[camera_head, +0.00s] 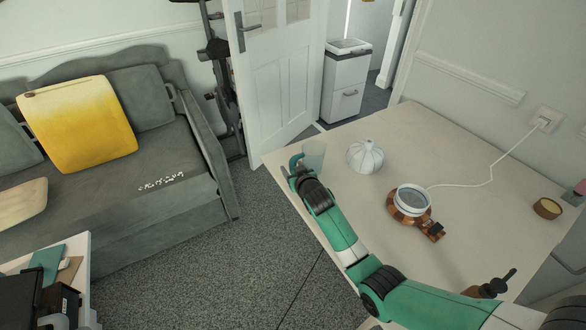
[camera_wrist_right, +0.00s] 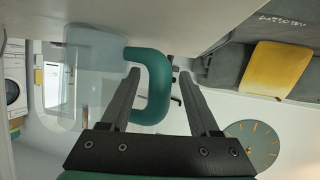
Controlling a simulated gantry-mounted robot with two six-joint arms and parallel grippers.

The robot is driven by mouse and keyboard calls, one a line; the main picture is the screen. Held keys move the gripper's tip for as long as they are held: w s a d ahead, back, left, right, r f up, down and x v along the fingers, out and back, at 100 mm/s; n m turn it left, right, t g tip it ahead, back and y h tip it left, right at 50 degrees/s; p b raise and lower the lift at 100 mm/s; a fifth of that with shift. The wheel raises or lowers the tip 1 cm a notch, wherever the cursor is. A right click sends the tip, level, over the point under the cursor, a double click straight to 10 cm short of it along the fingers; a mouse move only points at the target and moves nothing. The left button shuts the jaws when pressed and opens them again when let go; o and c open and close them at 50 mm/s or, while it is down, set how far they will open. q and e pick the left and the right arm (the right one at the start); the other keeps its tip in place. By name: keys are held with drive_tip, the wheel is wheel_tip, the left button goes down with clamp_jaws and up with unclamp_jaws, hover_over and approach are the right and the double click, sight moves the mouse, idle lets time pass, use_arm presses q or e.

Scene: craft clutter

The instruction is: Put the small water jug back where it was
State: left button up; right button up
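The small water jug (camera_head: 314,155) is clear, with a teal handle, and stands near the far left edge of the table in the head view. It also shows in the right wrist view (camera_wrist_right: 88,75), at the upper left. Its teal handle (camera_wrist_right: 163,78) lies between the two fingers of my right gripper (camera_wrist_right: 160,75). The fingers are apart, with a visible gap between the handle and the right-hand finger. In the head view my right gripper (camera_head: 299,172) is at the handle side of the jug, partly hidden by its own wrist. My left gripper is not in view.
On the table (camera_head: 470,160) stand a white ribbed vase (camera_head: 366,157) right of the jug, a copper-coloured warmer with a pot (camera_head: 411,201) and its white cable, a small round wooden dish (camera_head: 547,208) and a dark pump bottle (camera_head: 493,287). A grey sofa (camera_head: 130,200) is at left.

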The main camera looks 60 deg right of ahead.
drive_tip(key=shift+r, duration=0.1)
drive_tip(key=shift+s+a+r+p, duration=0.1)
drive_tip(key=shift+s+r+p, duration=0.05)
drive_tip(key=shift+r+p, duration=0.15)
drive_tip(key=p+v, duration=0.5)
drive_tip(key=v, duration=0.6)
drive_tip(key=shift+s+a, duration=0.2)
drive_tip(key=shift+s, duration=0.05)
